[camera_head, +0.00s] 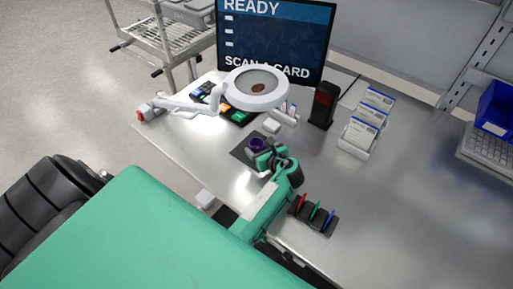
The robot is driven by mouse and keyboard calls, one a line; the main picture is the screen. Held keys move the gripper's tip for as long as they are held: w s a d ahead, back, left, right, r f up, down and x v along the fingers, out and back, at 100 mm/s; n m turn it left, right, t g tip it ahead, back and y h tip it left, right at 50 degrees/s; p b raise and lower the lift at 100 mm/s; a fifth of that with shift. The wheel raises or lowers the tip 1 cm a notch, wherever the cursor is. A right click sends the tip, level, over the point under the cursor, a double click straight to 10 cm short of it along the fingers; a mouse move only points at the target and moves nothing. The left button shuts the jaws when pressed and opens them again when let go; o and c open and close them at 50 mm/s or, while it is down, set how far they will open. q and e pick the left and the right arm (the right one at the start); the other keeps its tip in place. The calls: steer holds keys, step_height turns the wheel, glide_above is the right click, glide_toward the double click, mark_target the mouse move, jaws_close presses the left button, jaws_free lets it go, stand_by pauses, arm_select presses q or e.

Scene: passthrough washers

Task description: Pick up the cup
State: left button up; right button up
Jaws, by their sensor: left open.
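A small, dark purple round thing (257,144), which looks like the cup, stands on a dark square mat (240,149) near the middle of the steel table (400,215). My left gripper (266,153) is open right at its near right side. The fingers partly cover it, and I cannot tell whether they touch it or reach around it. My green left arm fills the lower left and hides part of the table. My right gripper is not in view.
A white ring magnifier (257,103) on a jointed arm overhangs behind the mat. A small white block (271,125), a black upright device (323,104) and card holders (357,137) stand beyond. A pen rack (313,215) is close at right. The right front of the table is clear.

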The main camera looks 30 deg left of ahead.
mark_target(254, 142)
arm_select(q)
steer(key=b+x, duration=0.3)
steer(key=x, duration=0.1)
steer(key=shift+d+f, duration=0.1)
steer(key=shift+f, duration=0.05)
steer(key=shift+w+a+b, duration=0.2)
steer(key=shift+a+b, duration=0.3)
steer(key=shift+b, duration=0.05)
steer(key=c, duration=1.1)
